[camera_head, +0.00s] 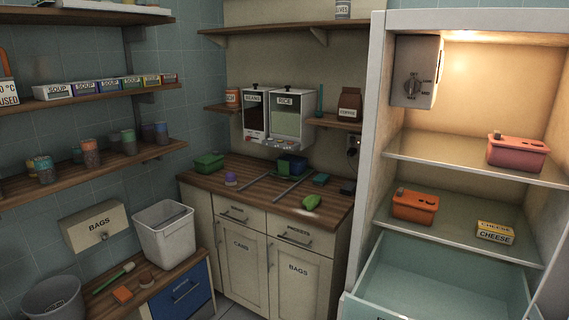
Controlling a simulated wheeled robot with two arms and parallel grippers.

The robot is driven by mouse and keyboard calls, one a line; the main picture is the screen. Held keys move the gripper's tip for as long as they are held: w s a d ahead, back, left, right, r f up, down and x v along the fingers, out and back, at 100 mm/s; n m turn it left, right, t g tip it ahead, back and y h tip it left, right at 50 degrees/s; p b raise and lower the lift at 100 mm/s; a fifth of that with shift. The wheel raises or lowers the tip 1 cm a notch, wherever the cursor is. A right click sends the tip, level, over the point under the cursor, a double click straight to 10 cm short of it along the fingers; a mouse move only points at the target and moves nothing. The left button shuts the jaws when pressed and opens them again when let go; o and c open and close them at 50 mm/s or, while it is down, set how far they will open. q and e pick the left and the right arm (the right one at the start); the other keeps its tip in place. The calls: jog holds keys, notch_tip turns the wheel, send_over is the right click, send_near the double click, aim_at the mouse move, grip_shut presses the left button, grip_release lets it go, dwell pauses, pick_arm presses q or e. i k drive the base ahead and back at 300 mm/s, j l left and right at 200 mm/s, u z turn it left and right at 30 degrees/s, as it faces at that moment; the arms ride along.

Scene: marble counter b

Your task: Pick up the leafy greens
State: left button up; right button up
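Neither of my grippers is in view.
Thin grey bars (290,190) lie left of the greens. An open fridge (470,190) with a pulled-out drawer (435,285) is at right. A white bin (163,238) stands at left.

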aim_at(311, 202)
jog(key=z, duration=1.1)
jog(key=j+u, duration=0.15)
jog(key=u, duration=0.25)
jog(key=i+j+u, duration=0.1)
jog(key=u, duration=0.35)
jog(key=i+j+u, duration=0.3)
jog(key=i+u, duration=0.25)
jog(key=i, duration=0.15)
